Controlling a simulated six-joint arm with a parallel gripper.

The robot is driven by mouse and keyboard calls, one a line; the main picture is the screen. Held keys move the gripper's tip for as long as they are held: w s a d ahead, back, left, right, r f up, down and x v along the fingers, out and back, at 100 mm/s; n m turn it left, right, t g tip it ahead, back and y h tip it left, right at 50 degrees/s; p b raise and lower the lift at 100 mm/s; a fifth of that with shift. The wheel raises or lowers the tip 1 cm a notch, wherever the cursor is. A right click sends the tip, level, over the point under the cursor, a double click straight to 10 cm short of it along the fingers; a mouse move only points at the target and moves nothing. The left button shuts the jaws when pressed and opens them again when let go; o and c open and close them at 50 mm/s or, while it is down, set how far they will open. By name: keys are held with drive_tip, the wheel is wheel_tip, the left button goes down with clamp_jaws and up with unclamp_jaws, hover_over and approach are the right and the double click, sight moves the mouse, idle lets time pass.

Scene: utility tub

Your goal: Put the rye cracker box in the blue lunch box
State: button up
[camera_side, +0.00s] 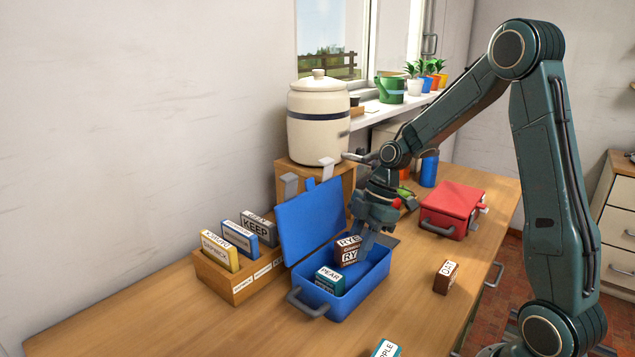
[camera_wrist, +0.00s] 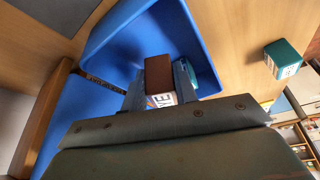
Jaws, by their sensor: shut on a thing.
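The brown rye cracker box (camera_side: 348,251) is held at the blue lunch box (camera_side: 340,306), over its inside. My gripper (camera_side: 364,240) is shut on it from above. In the wrist view the rye cracker box (camera_wrist: 159,76) sits between my two fingers (camera_wrist: 160,88), with the blue lunch box (camera_wrist: 120,50) behind it. The lunch box lid (camera_side: 310,220) stands open. A teal pear box (camera_side: 329,279) is inside, near the front left. I cannot tell whether the rye box touches the lunch box floor.
A shut red lunch box (camera_side: 453,211) stands to the right. A brown oat box (camera_side: 446,277) and a teal apple box (camera_side: 387,349) are on the table. A wooden card holder (camera_side: 237,287) stands left of the blue lunch box, and a cream crock (camera_side: 318,125) behind.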

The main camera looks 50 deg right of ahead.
sight(357, 275)
drive_tip(key=shift+f, duration=2.35)
drive_tip(key=shift+f, duration=0.15)
drive_tip(key=o, duration=1)
drive_tip(key=shift+c, duration=0.2)
drive_tip(key=v, duration=1.2)
